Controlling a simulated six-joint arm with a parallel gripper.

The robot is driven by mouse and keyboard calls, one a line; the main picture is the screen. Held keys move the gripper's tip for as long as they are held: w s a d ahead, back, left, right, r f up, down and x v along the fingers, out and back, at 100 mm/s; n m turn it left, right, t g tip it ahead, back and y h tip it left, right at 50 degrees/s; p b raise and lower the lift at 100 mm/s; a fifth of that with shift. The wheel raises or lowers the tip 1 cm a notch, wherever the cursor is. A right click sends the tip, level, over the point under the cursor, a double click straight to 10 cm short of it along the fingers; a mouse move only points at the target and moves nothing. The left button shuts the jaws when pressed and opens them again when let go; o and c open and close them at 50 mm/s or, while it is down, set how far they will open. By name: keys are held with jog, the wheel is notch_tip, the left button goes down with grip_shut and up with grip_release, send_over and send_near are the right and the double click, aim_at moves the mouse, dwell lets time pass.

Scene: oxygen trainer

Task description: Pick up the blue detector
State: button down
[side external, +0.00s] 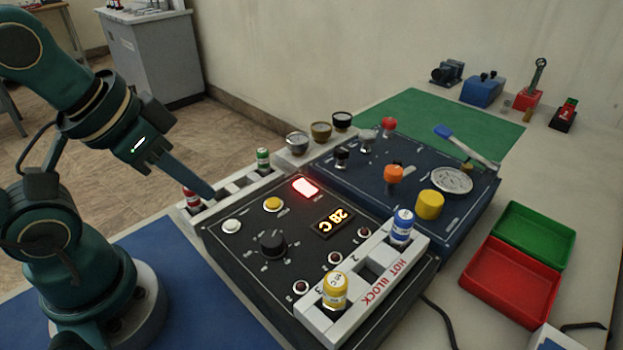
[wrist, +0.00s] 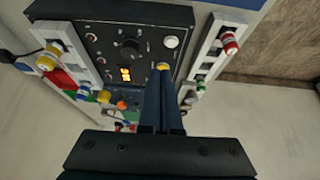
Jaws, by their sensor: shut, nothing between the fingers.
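No thing is labelled as a detector. A blue-capped vial (side external: 402,226) stands upright in the far slot of the white hot block (side external: 318,322) at the front right of the black heater box. A blue box-shaped device (side external: 482,91) sits far back on the table; I cannot tell which is the detector. My gripper (side external: 209,192) is shut and empty, left of the heater box by the white rack with red and green vials. It is well apart from both blue things. In the wrist view its fingers (wrist: 163,75) are together, pointing toward the heater panel.
A yellow vial (side external: 335,291) stands in the near slot of the hot block. A blue panel (side external: 327,166) with knobs and a gauge adjoins the heater box (side external: 240,250). Red (side external: 512,283) and green (side external: 534,236) trays lie at right. A green mat (side external: 445,113) lies behind.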

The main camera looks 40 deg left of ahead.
jog(key=c, duration=0.5)
grip_release()
